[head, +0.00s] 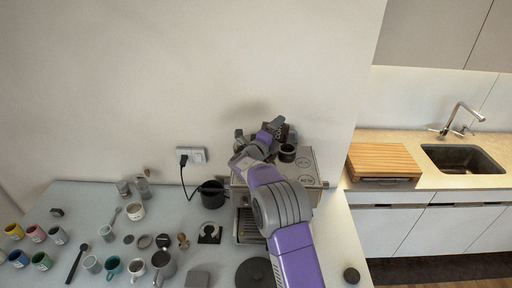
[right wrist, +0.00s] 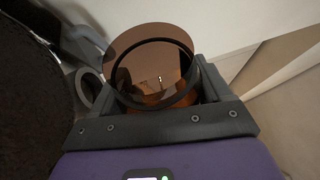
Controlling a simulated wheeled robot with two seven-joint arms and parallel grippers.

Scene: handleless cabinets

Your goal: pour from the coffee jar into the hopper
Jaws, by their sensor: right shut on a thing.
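My right gripper (head: 272,134) is above the coffee machine (head: 310,165) in the head view. In the right wrist view its jaws (right wrist: 160,95) are shut around a brown-tinted, see-through round vessel with a dark ring. I take this to be the coffee jar (right wrist: 155,72). It is tilted, and its contents are hard to make out; I cannot see anything flowing from it. The hopper cannot be told apart with certainty in the head view, where my gripper and arm cover part of the machine top. My left gripper is not in view.
A small dark cup (head: 287,152) stands on the machine top. A wooden board (head: 383,160) and sink (head: 465,158) are at the right.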

